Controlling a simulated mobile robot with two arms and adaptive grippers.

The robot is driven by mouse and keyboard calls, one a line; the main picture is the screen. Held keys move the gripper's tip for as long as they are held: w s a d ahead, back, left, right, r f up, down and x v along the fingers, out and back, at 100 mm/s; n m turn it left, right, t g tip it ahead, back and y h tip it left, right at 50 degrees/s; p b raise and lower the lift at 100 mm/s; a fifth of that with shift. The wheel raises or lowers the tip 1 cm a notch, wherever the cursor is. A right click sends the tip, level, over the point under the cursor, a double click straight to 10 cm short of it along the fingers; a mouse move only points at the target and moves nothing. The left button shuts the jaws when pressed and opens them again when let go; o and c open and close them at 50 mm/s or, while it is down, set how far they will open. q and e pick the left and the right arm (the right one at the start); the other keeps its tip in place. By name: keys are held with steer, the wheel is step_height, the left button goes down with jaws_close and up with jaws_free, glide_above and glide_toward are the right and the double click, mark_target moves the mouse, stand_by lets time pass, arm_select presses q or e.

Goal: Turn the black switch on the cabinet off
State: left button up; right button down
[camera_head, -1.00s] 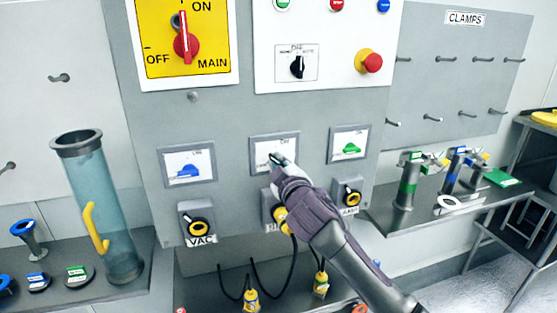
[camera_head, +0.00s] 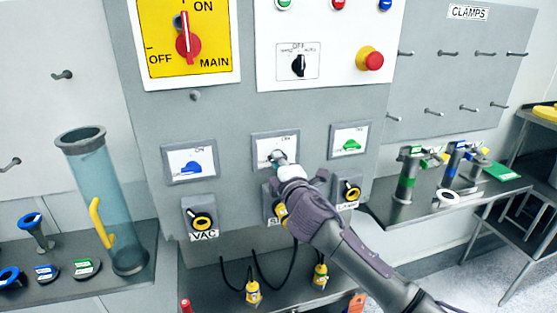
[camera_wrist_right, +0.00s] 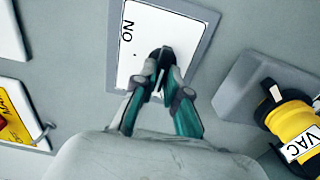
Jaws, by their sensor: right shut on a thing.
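My right gripper (camera_head: 279,158) is at the middle small switch panel (camera_head: 262,144) on the grey cabinet (camera_head: 228,108). Its fingers are closed at the panel, and the hand hides most of the switch in the head view. In the right wrist view, the teal fingertips of the gripper (camera_wrist_right: 161,80) are shut on the black switch (camera_wrist_right: 160,56), in front of the white panel (camera_wrist_right: 128,72) with sideways lettering. The switch's exact angle is hard to tell. My left gripper is not in view.
A blue switch (camera_head: 191,168) and a green switch (camera_head: 350,145) sit on panels either side. The upper panel has another black knob (camera_head: 299,65) and a red emergency button (camera_head: 370,60). A VAC socket (camera_head: 202,222) is below left. A clear cylinder (camera_head: 100,195) stands at left.

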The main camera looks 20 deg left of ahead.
steer(key=shift+f, duration=0.1)
stand_by(0.3)
steer(key=c, duration=1.2)
jaws_free()
steer(key=v, duration=1.2)
